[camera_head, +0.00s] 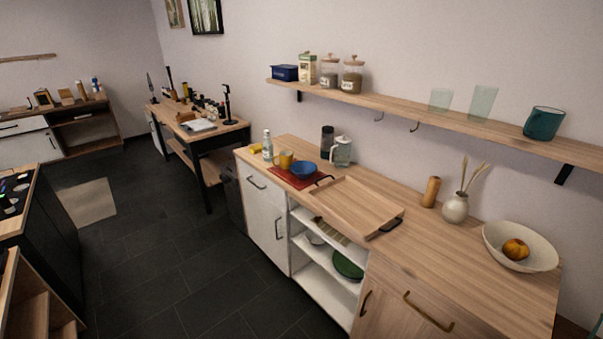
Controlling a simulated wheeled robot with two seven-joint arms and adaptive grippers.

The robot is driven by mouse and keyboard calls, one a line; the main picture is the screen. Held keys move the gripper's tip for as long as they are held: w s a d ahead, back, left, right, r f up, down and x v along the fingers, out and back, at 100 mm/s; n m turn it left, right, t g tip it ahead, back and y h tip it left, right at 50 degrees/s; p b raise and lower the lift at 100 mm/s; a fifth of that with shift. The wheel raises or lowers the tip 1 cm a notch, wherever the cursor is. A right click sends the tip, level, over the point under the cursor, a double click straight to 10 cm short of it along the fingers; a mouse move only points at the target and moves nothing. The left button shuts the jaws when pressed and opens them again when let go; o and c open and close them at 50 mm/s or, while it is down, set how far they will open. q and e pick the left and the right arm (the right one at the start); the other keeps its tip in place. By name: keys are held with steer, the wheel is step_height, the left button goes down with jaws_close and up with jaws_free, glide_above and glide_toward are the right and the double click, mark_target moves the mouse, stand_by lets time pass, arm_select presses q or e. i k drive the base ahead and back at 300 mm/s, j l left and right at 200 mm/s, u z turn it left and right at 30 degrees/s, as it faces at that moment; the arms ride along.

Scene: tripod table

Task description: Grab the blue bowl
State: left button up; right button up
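The blue bowl (304,169) is small and sits on a dark red mat (285,177) on the wooden countertop, toward its far left end. A yellow mug (285,160) stands just left of the bowl. A wooden tray with black handles (357,203) lies to the right of the bowl, close to the mat. Neither my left gripper nor my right gripper is in view.
A bottle (267,145) stands left of the mug. A glass jug (342,151) and a dark cylinder (327,140) stand behind the bowl. A cream bowl (520,247) holds a pumpkin-like item at right. Dark floor in front of the counter is clear.

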mark_target(303, 171)
steer(key=i+j+z, duration=0.2)
steer(key=i+j, duration=0.15)
steer(key=i+j+z, duration=0.25)
steer(key=j, duration=0.25)
steer(key=i+j+z, duration=0.2)
steer(key=i+j, duration=0.2)
steer(key=j, duration=0.15)
